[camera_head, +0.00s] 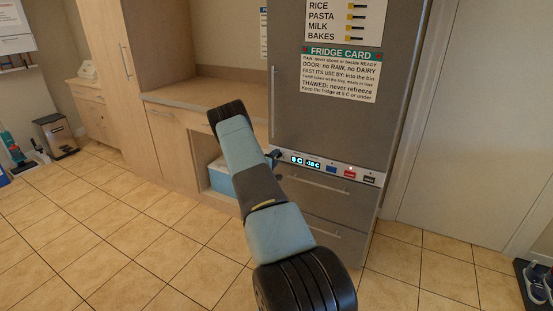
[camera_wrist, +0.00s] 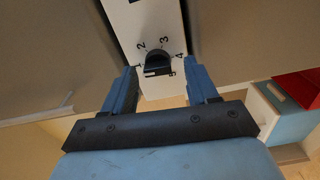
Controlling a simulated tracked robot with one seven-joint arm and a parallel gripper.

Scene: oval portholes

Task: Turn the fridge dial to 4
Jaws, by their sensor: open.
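The fridge dial (camera_wrist: 157,61) is a dark round knob on a pale panel (camera_wrist: 141,20) in the wrist view. The numerals 2, 3 and 4 are printed around it; which one it points to I cannot tell clearly. My gripper (camera_wrist: 160,68) is open, with one blue finger on each side of the dial and visible gaps between. Whether it touches the dial I cannot tell. In the head view the grey fridge (camera_head: 345,110) stands beyond my arm. Its control strip (camera_head: 335,169) shows displays reading 8 C and -18 C. My arm hides most of my gripper there.
The strip also carries a blue button (camera_head: 331,169) and a red button (camera_head: 350,174). A fridge card (camera_head: 340,77) hangs on the door. A counter (camera_head: 195,92) is left of the fridge, with a blue box (camera_head: 221,181) below. The tiled floor is clear left of my arm.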

